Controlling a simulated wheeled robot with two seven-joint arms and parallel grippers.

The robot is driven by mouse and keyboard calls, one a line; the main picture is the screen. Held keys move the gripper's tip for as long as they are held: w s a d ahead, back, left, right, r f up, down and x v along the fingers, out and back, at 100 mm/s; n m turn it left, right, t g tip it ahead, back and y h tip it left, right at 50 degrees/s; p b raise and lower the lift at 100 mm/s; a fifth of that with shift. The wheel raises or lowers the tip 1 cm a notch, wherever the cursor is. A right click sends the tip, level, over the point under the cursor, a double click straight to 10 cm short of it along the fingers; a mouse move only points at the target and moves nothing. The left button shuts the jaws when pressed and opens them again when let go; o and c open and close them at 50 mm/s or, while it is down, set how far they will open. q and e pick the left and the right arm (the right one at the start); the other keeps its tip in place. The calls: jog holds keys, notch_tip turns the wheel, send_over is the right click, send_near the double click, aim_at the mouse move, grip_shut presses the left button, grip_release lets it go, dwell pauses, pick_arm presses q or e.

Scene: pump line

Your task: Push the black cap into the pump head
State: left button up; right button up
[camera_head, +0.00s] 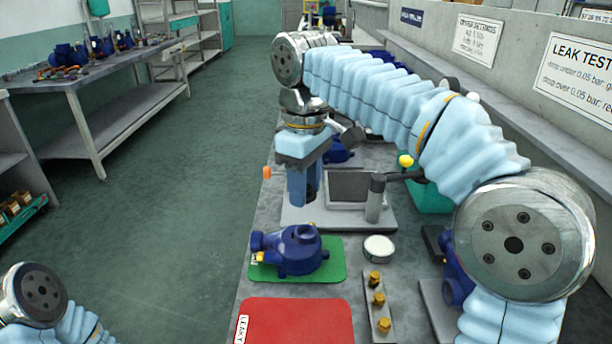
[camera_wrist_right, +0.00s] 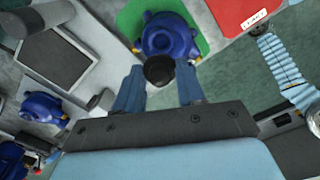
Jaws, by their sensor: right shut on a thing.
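My right gripper (camera_head: 304,190) points down above the bench and is shut on the black cap. The cap (camera_wrist_right: 159,70) shows between its blue fingers in the right wrist view; in the head view I cannot make it out. A blue pump head (camera_head: 292,250) sits on the green mat (camera_head: 335,270), nearer to me than the gripper. It also shows in the right wrist view (camera_wrist_right: 168,35), beyond the cap. The cap appears apart from the pump, though the height gap is hard to judge. My left gripper is out of view; only part of my left arm shows at lower left.
The red mat (camera_head: 300,322) lies in front of the green one. A white round dish (camera_head: 378,247) and a strip with brass fittings (camera_head: 378,299) lie to the right. A grey fixture (camera_head: 345,216) with a dark post (camera_head: 375,198) stands behind the pump.

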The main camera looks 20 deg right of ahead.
aim_at(305, 232)
jog(key=shift+s+f, duration=0.15)
jog(key=shift+f, duration=0.85)
notch_tip(305, 232, down, 4)
jog(key=b, duration=0.3)
jog(key=shift+r, duration=0.2)
jog(key=shift+f, duration=0.5)
jog(key=shift+f, duration=0.5)
dwell(0.8)
jog(key=shift+r+p, duration=0.25)
jog(key=shift+p, duration=0.1)
dwell(0.6)
jog(key=o, duration=0.7)
jog(key=shift+o, duration=0.3)
jog(key=o, duration=0.5)
